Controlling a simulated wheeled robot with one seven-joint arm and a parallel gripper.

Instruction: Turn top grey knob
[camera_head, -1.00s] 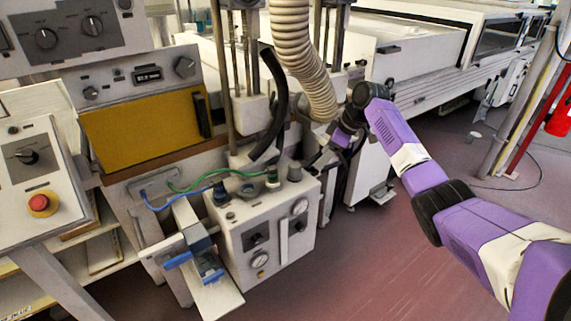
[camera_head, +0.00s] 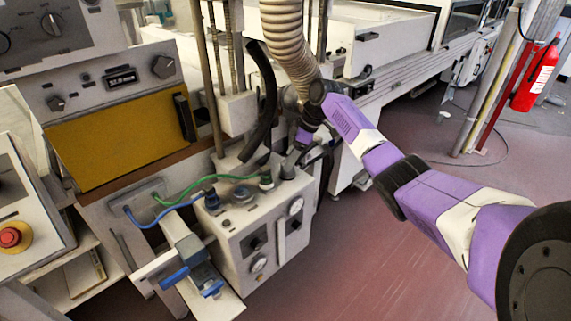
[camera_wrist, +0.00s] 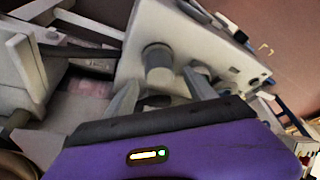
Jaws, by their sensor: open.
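The top grey knob (camera_head: 288,171) stands upright on the top face of the white control box (camera_head: 232,240), near its back right corner. It also shows as a grey cylinder (camera_wrist: 158,60) in the wrist view. My gripper (camera_wrist: 160,80) is open, with one grey finger on each side of the knob's near end in that picture. In the head view my gripper (camera_head: 292,157) is right at the knob and partly covers it. I cannot tell whether the fingers touch it.
A black hose (camera_head: 264,110) and a ribbed beige duct (camera_head: 287,45) hang close behind. Open red floor (camera_head: 370,265) lies to the right.

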